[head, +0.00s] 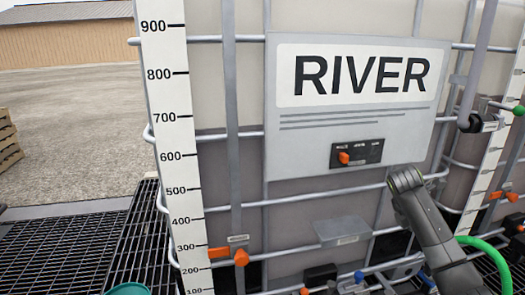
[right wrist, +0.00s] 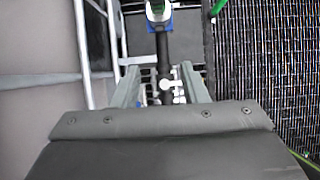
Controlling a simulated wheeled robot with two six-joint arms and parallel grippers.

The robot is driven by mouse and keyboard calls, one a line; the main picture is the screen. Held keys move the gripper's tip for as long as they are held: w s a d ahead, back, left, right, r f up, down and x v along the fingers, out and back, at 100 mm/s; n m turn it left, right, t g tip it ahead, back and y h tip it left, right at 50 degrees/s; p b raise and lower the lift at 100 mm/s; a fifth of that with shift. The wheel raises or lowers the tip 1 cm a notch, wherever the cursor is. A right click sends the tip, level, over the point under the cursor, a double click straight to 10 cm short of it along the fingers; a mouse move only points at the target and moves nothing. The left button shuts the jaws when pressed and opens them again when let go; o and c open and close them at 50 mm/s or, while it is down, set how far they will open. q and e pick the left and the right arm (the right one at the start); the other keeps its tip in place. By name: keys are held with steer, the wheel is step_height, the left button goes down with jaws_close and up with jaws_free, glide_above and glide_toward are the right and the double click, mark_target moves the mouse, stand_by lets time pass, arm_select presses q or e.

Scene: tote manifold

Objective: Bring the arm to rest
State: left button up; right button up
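My right arm (head: 430,225) comes in from the bottom right of the head view. Its uppermost visible joint is in front of the tote, just below the RIVER panel. The right gripper cannot be made out in the head view. In the right wrist view my right gripper (right wrist: 160,72) has its two fingers apart, with no object visibly gripped. A dark pipe (right wrist: 162,50) with a white fitting (right wrist: 172,84) shows between and beyond the fingers; I cannot tell whether anything touches. My left arm and left gripper are not in view.
The caged tote with the RIVER panel (head: 355,85) and a level scale (head: 175,150) fills the middle. Orange-handled valves (head: 240,257), a clear box (head: 343,231) and a green hose (head: 490,250) are low in front. Dark grating (head: 60,250) lies at left, open pavement (head: 75,120) beyond.

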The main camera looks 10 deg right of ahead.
steer(key=s+a+f+m+t+y, duration=0.1)
steer(key=s+a+f+m, duration=0.3)
steer(key=s+a+f, duration=0.4)
steer(key=s+a+f+m+t+y, duration=0.1)
steer(key=s+a+f+m, duration=0.4)
steer(key=f, duration=0.6)
steer(key=s+a+m+t+y, duration=0.1)
steer(key=s+a+m, duration=0.4)
steer(key=s, duration=0.6)
steer(key=s+a+m+y, duration=0.1)
steer(key=s+a+m, duration=0.35)
steer(key=s, duration=0.55)
step_height(320, 180, down, 32)
steer(key=d+g+b, duration=0.1)
steer(key=d+b, duration=0.1)
steer(key=b, duration=0.6)
steer(key=s+f+b, duration=0.3)
steer(key=s+f, duration=0.4)
steer(key=f, duration=0.4)
steer(key=s+a+f+g+b, duration=0.1)
steer(key=s+f+b, duration=0.2)
steer(key=s+f, duration=0.5)
step_height(320, 180, down, 3)
steer(key=shift+s+a+f+m+y, duration=0.1)
steer(key=shift+s+a+m+y, duration=0.15)
steer(key=shift+m+y, duration=0.15)
